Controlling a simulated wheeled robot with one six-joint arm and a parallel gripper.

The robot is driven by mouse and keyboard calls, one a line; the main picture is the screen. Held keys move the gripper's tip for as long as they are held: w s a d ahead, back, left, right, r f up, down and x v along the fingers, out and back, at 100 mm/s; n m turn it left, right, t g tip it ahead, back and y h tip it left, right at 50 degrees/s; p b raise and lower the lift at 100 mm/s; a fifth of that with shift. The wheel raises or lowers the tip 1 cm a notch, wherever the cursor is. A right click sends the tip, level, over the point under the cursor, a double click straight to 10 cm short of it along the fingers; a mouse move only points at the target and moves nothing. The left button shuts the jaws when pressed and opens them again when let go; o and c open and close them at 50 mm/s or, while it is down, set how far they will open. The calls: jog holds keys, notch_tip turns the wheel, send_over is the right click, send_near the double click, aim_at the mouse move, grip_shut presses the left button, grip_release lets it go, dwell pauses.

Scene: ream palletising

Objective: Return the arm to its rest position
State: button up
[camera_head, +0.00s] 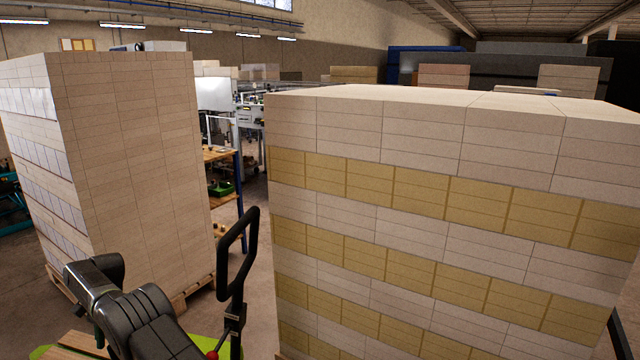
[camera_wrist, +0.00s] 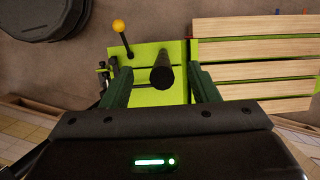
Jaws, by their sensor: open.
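My gripper (camera_wrist: 160,80) shows in the wrist view with its two dark green fingers spread apart and nothing held between them. It points down over a lime-green machine part (camera_wrist: 145,62). A black post (camera_wrist: 162,72) shows between the fingers in the picture; I cannot tell how far below them it is. In the head view my black arm (camera_head: 140,315) is bent low at the lower left, and the gripper itself is hidden there.
A tall stack of pale reams (camera_head: 125,150) stands on a pallet at the left. A larger stack with pale and tan layers (camera_head: 450,220) fills the right. A black handle frame (camera_head: 240,255) rises near my arm. Wooden slats (camera_wrist: 250,50) lie beside the green part.

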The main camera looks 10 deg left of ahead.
notch_tip(320, 180, up, 3)
jog(key=shift+f+p, duration=0.15)
jog(key=shift+p, duration=0.4)
jog(key=shift+f, duration=0.2)
